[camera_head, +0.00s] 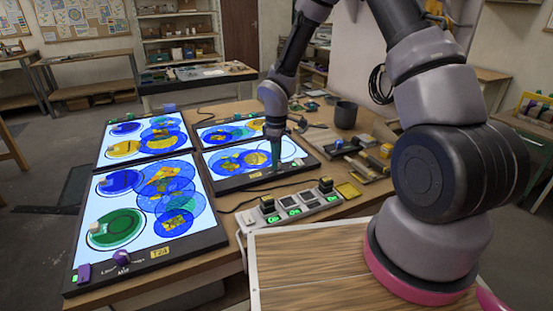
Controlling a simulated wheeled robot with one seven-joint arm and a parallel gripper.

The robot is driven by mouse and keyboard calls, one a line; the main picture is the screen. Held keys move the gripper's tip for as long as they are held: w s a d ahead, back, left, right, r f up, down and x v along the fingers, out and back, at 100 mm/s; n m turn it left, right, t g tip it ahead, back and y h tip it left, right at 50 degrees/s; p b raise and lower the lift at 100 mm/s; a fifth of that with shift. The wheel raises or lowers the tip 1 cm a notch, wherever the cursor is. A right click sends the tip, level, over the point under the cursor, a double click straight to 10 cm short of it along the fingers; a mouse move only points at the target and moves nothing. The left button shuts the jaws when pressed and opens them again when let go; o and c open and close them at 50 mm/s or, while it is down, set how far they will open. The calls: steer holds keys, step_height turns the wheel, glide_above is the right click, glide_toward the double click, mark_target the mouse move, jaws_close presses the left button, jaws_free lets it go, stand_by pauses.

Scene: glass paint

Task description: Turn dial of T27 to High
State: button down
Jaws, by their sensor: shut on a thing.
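Several lit light panels lie on the wooden table. My gripper (275,166) points straight down at the front edge of the front right panel (222,187). A small yellowish label (255,174) sits on that edge just left of the fingers, too small to read. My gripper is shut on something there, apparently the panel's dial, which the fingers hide. I cannot read any dial setting. The front left panel (207,240) has a yellow label (160,253) that seems to read T24, and a purple dial (122,257) with small words around it.
A power strip (300,206) with green-lit switches and dark plugs lies in front of the panel. A dark cup (346,114) and a wooden rack with tools (350,152) stand to the right. Cables run along the table. A yellow block (348,190) lies near the strip.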

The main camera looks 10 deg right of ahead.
steer(key=shift+n, duration=0.9)
steer(key=c, duration=0.5)
jaws_free()
steer(key=shift+r, duration=0.1)
step_height(320, 180, up, 11)
steer(key=shift+f, duration=0.15)
